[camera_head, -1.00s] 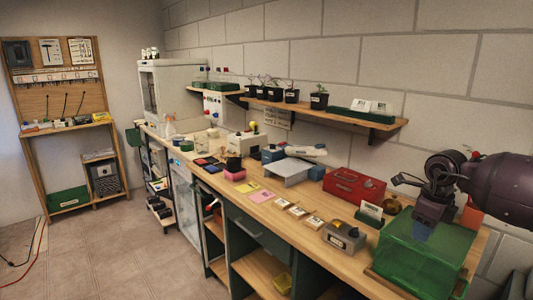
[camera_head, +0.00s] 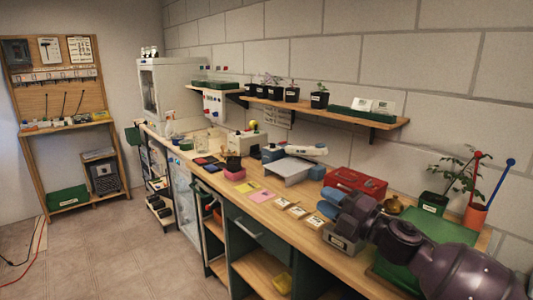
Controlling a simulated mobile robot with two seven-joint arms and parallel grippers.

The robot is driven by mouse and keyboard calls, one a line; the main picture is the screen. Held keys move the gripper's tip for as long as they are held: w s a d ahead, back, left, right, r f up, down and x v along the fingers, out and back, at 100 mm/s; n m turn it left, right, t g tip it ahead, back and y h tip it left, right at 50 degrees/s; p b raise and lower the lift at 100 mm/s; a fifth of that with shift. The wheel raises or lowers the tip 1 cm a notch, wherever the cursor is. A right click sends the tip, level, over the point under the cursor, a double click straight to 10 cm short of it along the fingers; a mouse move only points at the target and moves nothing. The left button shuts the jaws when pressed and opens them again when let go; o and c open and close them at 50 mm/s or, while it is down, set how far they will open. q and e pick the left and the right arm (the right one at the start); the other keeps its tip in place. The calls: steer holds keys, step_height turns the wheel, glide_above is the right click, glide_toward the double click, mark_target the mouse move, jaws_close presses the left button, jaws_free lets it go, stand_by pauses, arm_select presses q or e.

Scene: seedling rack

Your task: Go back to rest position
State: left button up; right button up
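My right arm comes in from the lower right and reaches over the right end of the workbench (camera_head: 290,232). Its gripper end (camera_head: 330,207) is near the grey labelled box (camera_head: 345,242) and in front of the red toolbox (camera_head: 352,183). The fingers are seen too small and end-on to tell whether they are open or shut, and I see nothing clearly held. My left gripper is not in view.
A green tray or box (camera_head: 447,225) lies partly behind my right arm. Behind it stand a potted plant (camera_head: 433,203) and an orange pot (camera_head: 475,216) with coloured sticks. A wall shelf (camera_head: 385,124) holds small pots.

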steer(key=s+d+f+m+t+h, duration=0.1)
steer(key=s+d+f+m+h, duration=0.25)
steer(key=f+m, duration=0.25)
steer(key=s+d+f+m+t+h, duration=0.1)
steer(key=s+d+f+m+h, duration=0.2)
steer(key=f+m, duration=0.4)
steer(key=s+d+f+m+t+h, duration=0.1)
steer(key=s+f+m+h, duration=0.25)
steer(key=f+m, duration=0.25)
steer(key=s+d+f+m+g+h, duration=0.2)
steer(key=s+d+f+m, duration=0.1)
steer(key=s+f, duration=0.6)
steer(key=s+d+f+m+g+h, duration=0.2)
steer(key=s+d+f+m+h, duration=0.1)
steer(key=s+f, duration=0.6)
steer(key=s+m, duration=0.1)
steer(key=s, duration=0.3)
steer(key=shift+s+d+f+m+g, duration=0.15)
steer(key=shift+s+f+m+g, duration=0.15)
steer(key=shift+m+g, duration=0.1)
